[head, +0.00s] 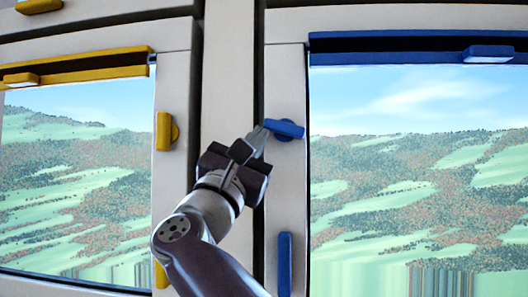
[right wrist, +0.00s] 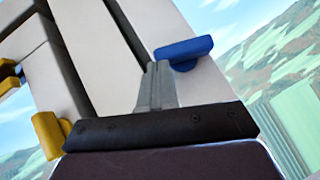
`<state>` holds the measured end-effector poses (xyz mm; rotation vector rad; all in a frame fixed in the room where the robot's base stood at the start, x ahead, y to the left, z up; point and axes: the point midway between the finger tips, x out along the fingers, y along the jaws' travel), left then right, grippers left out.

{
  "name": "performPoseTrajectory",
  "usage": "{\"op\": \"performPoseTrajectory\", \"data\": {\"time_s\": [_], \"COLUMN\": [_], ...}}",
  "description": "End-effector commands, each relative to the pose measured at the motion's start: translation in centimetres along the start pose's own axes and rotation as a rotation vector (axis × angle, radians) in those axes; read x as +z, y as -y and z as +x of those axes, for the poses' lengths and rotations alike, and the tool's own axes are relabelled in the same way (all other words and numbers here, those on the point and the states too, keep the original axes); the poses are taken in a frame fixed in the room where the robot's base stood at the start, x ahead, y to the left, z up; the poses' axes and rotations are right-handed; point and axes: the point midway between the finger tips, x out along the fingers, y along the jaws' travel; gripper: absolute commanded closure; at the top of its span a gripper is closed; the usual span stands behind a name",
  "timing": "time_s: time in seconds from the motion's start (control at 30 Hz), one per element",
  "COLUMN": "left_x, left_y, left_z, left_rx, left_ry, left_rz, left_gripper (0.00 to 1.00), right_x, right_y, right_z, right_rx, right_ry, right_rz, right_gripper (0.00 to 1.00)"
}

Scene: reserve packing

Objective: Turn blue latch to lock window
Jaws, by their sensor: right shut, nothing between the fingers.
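The blue latch (head: 286,129) sits on the pale frame at the left side of the right-hand window. It lies nearly level, tilted slightly down to the right. My right gripper (head: 259,139) is shut and empty, with its fingertips at the left end of the latch. In the right wrist view the closed fingertips (right wrist: 158,70) are right beside the left end of the blue latch (right wrist: 184,53); I cannot tell whether they touch. The blue-trimmed window (head: 420,150) shows a hilly landscape. My left gripper is not in view.
A yellow latch (head: 165,131) stands upright on the left window's frame. Yellow trim (head: 80,66) and blue trim (head: 400,46) run along the window tops. A blue vertical bar (head: 285,264) is below the blue latch. A pale post (head: 228,80) stands between the windows.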

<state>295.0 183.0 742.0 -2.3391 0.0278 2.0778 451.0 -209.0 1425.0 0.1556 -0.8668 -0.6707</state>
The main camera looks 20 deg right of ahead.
Motion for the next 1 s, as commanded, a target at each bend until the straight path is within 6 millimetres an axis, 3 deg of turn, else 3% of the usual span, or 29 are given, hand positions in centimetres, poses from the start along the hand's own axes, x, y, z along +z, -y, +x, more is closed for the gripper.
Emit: {"op": "performPoseTrajectory", "data": {"time_s": [0.27,0.7,1.0], "left_x": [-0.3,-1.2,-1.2], "left_y": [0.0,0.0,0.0], "left_z": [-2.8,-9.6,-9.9], "left_rx": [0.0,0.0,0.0], "left_ry": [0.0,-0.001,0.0], "left_rz": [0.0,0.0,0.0], "left_gripper": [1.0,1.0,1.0], "right_x": [1.0,2.5,2.9], "right_y": [-1.3,-2.2,-2.0], "right_z": [1.1,2.5,3.0], "right_rx": [-0.185,-0.472,-0.485], "right_ry": [-0.002,-0.001,-0.001], "right_rz": [0.185,0.471,0.484], "right_gripper": [1.0,1.0,1.0]}}
